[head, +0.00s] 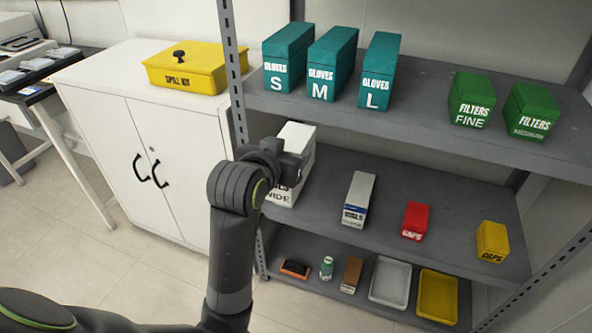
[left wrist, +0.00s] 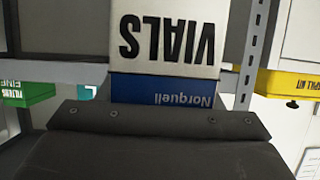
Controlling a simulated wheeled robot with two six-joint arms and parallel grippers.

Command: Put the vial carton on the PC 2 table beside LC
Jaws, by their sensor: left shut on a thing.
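My left gripper (head: 292,164) is at the left end of the middle shelf, shut on a white carton (head: 299,136). In the left wrist view the vial carton (left wrist: 220,40) fills the space before the gripper (left wrist: 160,118), its black VIALS print upside down above a blue Norquell band. In the head view the gripper covers much of the carton, and only "WIDE" reads low on its front. I cannot tell whether its base touches the shelf. My right gripper is not in view. No PC 2 sign is readable.
A slimmer white carton (head: 359,198), a red box (head: 415,219) and a yellow box (head: 492,240) stand on the middle shelf (head: 325,215). A shelf post (head: 233,75) rises left of the gripper. The yellow spill kit (head: 186,70) sits on a white cabinet (head: 120,85). A bench (head: 55,70) with devices is far left.

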